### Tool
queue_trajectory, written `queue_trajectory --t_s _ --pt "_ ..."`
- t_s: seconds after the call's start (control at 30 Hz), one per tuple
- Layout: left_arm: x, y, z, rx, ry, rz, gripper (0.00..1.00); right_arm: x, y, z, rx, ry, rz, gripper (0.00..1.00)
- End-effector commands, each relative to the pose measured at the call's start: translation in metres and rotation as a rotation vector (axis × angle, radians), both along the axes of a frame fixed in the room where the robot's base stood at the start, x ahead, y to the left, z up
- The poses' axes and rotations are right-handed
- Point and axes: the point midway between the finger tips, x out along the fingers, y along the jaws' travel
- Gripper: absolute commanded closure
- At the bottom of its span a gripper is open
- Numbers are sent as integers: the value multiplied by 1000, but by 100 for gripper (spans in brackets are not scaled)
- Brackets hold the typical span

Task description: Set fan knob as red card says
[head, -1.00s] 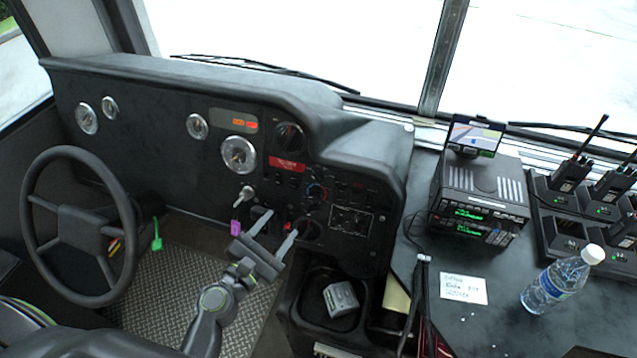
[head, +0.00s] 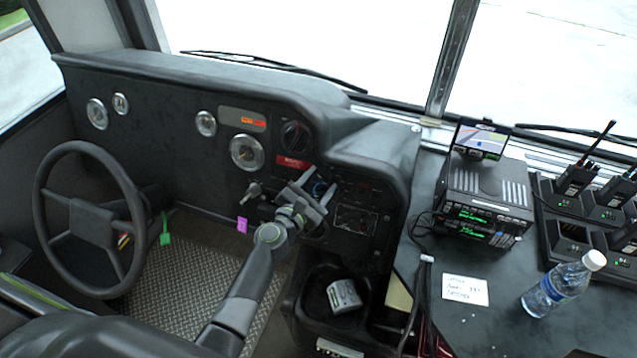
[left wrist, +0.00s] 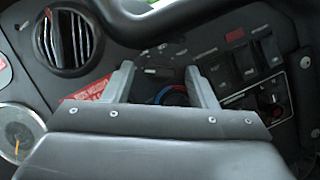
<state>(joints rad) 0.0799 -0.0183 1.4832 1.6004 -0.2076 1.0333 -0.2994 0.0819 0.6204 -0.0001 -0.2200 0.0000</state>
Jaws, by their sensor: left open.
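My left gripper (head: 320,180) is open and empty, held in front of the dash's control panel. Its two fingers also show in the left wrist view (left wrist: 159,70), spread apart. Between and beyond them is a dial with a blue and red arc (left wrist: 173,96), partly hidden by the gripper; its blue part shows in the head view (head: 319,188). A small pale pointer (left wrist: 156,71) shows just above it. I cannot tell which is the fan knob or its setting. A red card (head: 292,162) with unreadable small text is left of the gripper, also in the left wrist view (left wrist: 92,89).
A round air vent (left wrist: 68,38) and switches (left wrist: 252,60) flank the fingers. The steering wheel (head: 47,228) is at left. A key with a purple tag (head: 242,225) hangs below the panel. A white note (head: 465,289) and a water bottle (head: 551,290) are at right.

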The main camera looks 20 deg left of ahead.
Motion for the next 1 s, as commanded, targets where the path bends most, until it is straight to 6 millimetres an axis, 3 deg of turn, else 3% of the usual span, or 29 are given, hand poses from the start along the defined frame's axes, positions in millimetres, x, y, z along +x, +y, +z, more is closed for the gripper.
queue_trajectory --t_s 0.27,0.6,1.0 --pt "1 0 0 0 0 0 50 0 0 0 0 0 0 64" --pt "1 0 0 0 0 0 93 0 0 0 0 0 0 64" --pt "1 1 2 79 -2 -30 93 0 2 5 2 0 -1 64"
